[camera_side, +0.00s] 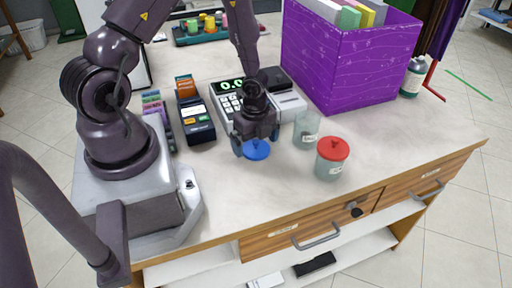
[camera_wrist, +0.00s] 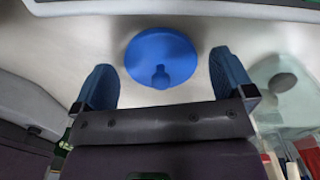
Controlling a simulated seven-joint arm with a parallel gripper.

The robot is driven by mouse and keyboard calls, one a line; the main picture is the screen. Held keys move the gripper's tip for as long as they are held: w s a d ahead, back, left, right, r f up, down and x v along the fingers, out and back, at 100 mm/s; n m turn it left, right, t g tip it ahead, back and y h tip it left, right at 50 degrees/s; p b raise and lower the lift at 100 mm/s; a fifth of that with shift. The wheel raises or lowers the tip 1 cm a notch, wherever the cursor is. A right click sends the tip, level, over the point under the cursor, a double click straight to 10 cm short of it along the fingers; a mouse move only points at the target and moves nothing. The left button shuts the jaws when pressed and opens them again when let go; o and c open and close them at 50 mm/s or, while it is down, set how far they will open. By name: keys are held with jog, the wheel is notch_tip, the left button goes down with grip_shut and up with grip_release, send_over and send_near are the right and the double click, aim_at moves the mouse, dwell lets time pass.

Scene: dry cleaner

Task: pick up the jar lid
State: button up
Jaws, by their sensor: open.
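A round blue jar lid (camera_side: 256,150) with a small knob lies on the white counter below my gripper in the side view. My gripper (camera_side: 256,148) points down at it, and the arm hides part of the area behind. In the wrist view the blue lid (camera_wrist: 160,57) lies just ahead of and between the two blue fingertips (camera_wrist: 160,80). The fingers are apart, with a gap on each side of the lid, and hold nothing. A second lid, red (camera_side: 333,148), sits on a glass jar (camera_side: 328,170) to the right.
An open glass jar (camera_side: 306,130) stands close to the right of my gripper. A purple box (camera_side: 350,65) fills the back right. The counter in front of the lid is clear.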

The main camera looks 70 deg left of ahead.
aim_at(256, 141)
jog(key=shift+f, duration=0.35)
jog(key=c, duration=0.8)
jog(key=shift+r, duration=0.15)
jog(key=r, duration=0.9)
jog(key=shift+w+d+r, duration=0.1)
jog(key=shift+d+r, duration=0.05)
jog(key=shift+d, duration=0.1)
jog(key=w+d+r, duration=0.1)
jog(key=w+r, duration=0.2)
jog(key=w, duration=0.4)
jog(key=w+r, duration=0.3)
jog(key=w, duration=0.3)
jog(key=shift+m, duration=0.4)
jog(key=shift+d+f, duration=0.1)
jog(key=shift+f, duration=3.2)
